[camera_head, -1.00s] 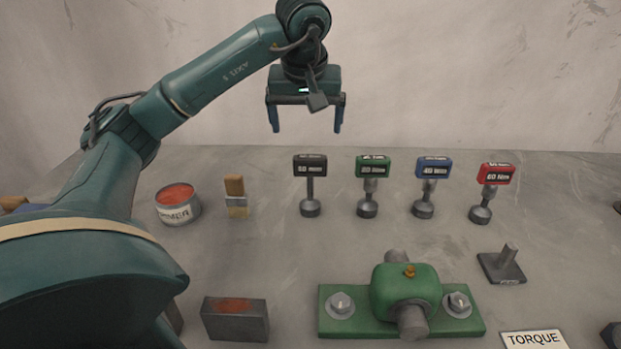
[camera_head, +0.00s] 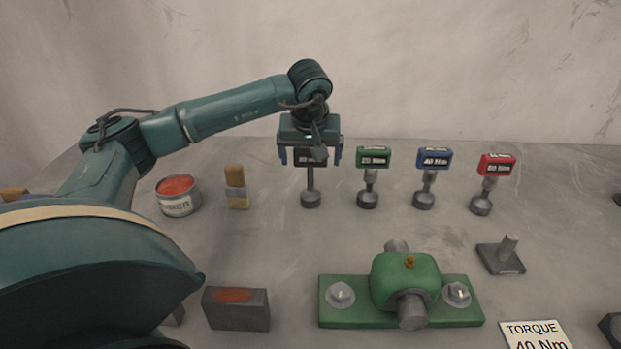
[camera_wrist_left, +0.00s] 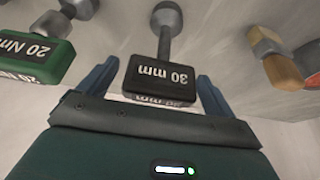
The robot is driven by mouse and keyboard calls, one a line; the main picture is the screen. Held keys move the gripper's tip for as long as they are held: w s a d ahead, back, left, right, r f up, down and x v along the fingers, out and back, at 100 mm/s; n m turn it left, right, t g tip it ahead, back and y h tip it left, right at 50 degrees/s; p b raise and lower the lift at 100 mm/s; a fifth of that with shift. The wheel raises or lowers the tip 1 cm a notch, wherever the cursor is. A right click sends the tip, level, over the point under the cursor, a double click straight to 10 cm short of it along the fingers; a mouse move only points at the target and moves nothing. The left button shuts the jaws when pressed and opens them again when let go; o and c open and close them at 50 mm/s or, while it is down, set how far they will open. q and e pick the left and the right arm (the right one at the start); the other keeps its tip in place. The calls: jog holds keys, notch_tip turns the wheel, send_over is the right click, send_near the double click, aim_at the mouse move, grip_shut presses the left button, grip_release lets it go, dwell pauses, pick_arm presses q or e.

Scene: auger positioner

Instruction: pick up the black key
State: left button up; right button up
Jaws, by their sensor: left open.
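The black key (camera_head: 310,185) stands upright on the table, with a dark round base, a thin stem and a black head block. In the left wrist view the two blue fingers (camera_wrist_left: 155,82) are apart, one on each side of the black head, with gaps on both sides. My right gripper is not in view.
Close to the right stand a green key (camera_head: 373,158), a blue key (camera_head: 434,160) and a red key (camera_head: 496,165). A brush (camera_head: 236,187) and a paint tin (camera_head: 177,196) are to the left. A green bearing block (camera_head: 404,285) sits in front. Open table lies between.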

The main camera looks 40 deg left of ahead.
pick_arm(q)
jog(key=shift+f, duration=0.15)
jog(key=shift+w, duration=0.1)
jog(key=c, duration=1.2)
